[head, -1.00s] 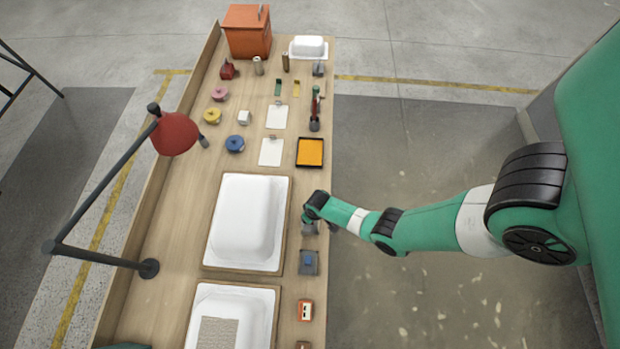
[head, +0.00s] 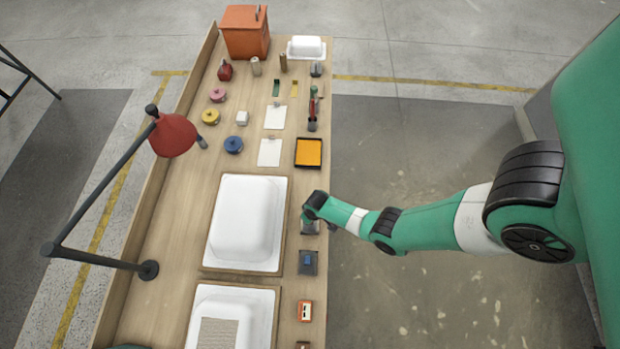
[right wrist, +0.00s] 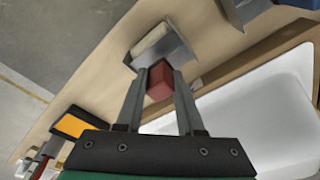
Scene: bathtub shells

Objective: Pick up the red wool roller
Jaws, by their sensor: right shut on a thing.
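My right gripper (right wrist: 160,88) is shut on a red block-shaped part (right wrist: 160,80) in the right wrist view. This part adjoins a tool with a bent grey metal plate and a pale beige piece (right wrist: 155,42), at the table's right edge. In the head view the right gripper (head: 310,220) is over that spot, with its fingers mostly hidden by the wrist. A red-handled tool (head: 313,108), perhaps a roller, lies farther back; part of it shows at the lower left of the wrist view (right wrist: 42,152). My left gripper is not in view.
An orange-and-black tray (head: 309,153) lies behind the right gripper. White tub shells (head: 248,220) fill the table to its left. A grey-blue tool (head: 308,262) and an orange-white item (head: 305,311) lie nearer. A red lamp (head: 174,136) overhangs the left side.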

